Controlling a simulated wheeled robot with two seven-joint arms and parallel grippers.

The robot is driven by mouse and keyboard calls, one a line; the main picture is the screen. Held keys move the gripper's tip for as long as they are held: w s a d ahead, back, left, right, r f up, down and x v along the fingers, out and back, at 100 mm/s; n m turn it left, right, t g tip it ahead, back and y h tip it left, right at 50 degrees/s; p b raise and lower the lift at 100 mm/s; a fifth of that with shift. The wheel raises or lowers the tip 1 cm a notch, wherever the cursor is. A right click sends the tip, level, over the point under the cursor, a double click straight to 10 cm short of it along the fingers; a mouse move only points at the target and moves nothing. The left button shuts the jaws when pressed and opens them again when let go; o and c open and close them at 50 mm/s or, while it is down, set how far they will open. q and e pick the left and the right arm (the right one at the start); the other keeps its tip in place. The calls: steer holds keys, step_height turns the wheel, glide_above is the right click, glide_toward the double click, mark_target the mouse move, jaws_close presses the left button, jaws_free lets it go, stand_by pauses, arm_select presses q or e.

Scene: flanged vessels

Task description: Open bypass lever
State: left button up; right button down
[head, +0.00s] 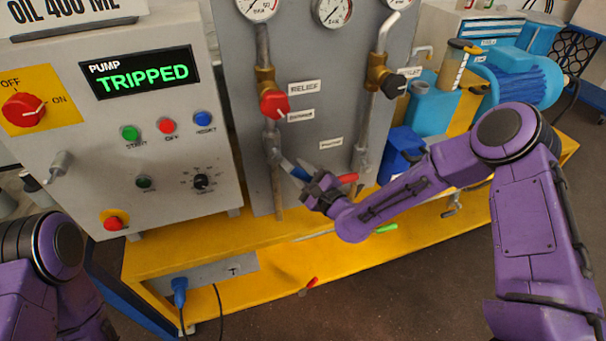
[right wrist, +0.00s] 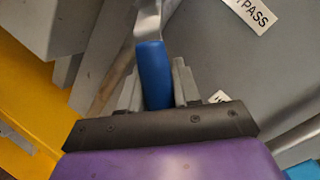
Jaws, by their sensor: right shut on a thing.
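The bypass lever has a blue grip and a bare metal shank. In the head view the lever (head: 292,168) slants down and right from the left pipe on the grey panel. My right gripper (head: 309,184) is at its free end. In the right wrist view the blue grip (right wrist: 153,72) lies between the two fingers of my right gripper (right wrist: 156,90), which is shut on it. A label ending in "PASS" (right wrist: 251,13) is beside the lever. Of my left arm only a part shows at the lower left; its gripper is out of view.
A red-handled lever (head: 348,178) is just right of my right gripper. A red valve knob (head: 273,103) and a black one (head: 392,85) are above. The control box's display (head: 140,73) reads "PUMP TRIPPED". The yellow base (head: 250,285) runs below; a blue motor (head: 523,78) stands at right.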

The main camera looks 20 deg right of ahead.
steer(key=a+f+m+t+b, duration=0.1)
steer(key=m+b, duration=0.1)
steer(key=b, duration=0.2)
steer(key=a+f+m+b, duration=0.1)
steer(key=a+m+b, duration=0.1)
steer(key=m+b, duration=0.1)
steer(key=a+f+m+t+b, duration=0.1)
steer(key=m+b, duration=0.2)
steer(key=b, duration=0.2)
steer(key=shift+a+t+h, duration=0.3)
steer(key=shift+a+h, duration=0.1)
steer(key=m+b, duration=0.1)
steer(key=a+m+h+b, duration=0.1)
steer(key=m+b, duration=0.1)
steer(key=shift+s+a+r+t, duration=0.1)
steer(key=shift+a+r+t, duration=0.1)
steer(key=shift+r+t, duration=0.1)
steer(key=c, duration=0.9)
jaws_free()
steer(key=b+v, duration=0.2)
steer(key=v, duration=0.8)
steer(key=shift+s, duration=0.25)
